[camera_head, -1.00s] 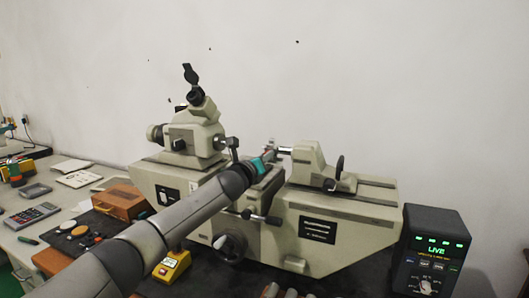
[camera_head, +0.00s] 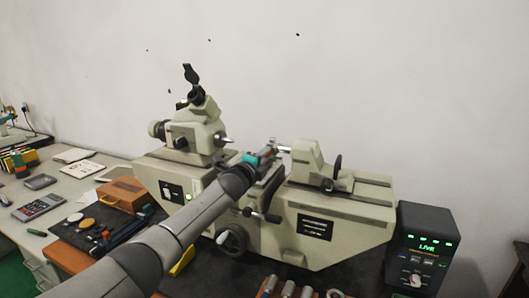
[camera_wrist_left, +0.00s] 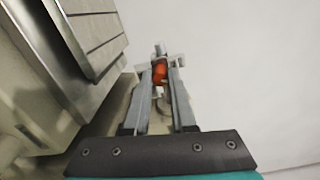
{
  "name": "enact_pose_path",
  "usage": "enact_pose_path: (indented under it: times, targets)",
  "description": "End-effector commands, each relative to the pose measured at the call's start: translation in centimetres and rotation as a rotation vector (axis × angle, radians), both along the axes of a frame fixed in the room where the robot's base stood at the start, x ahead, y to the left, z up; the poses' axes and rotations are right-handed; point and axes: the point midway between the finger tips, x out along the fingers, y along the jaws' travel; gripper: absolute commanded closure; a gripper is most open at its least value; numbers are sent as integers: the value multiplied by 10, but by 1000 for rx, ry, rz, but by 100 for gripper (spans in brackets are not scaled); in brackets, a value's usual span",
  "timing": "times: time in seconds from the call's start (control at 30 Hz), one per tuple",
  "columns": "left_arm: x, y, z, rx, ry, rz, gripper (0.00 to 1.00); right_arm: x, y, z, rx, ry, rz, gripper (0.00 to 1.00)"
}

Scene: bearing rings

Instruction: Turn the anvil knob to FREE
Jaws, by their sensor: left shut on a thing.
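My left gripper (camera_head: 268,152) reaches over the middle of the measuring machine (camera_head: 310,225), near the right-hand head's spindle. In the left wrist view, its fingers (camera_wrist_left: 160,80) are closed around a small orange-red piece (camera_wrist_left: 159,73) with pale metal parts beyond it. I cannot tell exactly what this piece is. A pale rotary knob (camera_head: 416,281) is on the dark control box (camera_head: 425,248) at the right, whose green display reads LIVE. The knob's lettering is too small to read, and I see no legible FREE mark. My right gripper is not in view.
The machine's right head (camera_head: 308,158) has a black handwheel (camera_head: 337,166). A crank handle (camera_head: 262,215) sticks out in front. Several metal tools (camera_head: 287,289) stand at the bottom edge.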

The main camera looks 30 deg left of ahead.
Motion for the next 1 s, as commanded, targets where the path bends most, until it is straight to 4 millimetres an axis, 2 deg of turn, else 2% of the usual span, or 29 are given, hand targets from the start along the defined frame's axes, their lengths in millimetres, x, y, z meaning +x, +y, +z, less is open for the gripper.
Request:
enact_pose_path:
  times: [0.2,0.43,1.0]
  targets:
    - [0,0,1,-175,-9,1,100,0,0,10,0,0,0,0]
    - [0,1,0,-300,-16,3,100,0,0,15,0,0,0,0]
    - [0,1,0,-379,-21,1,100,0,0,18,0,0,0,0]
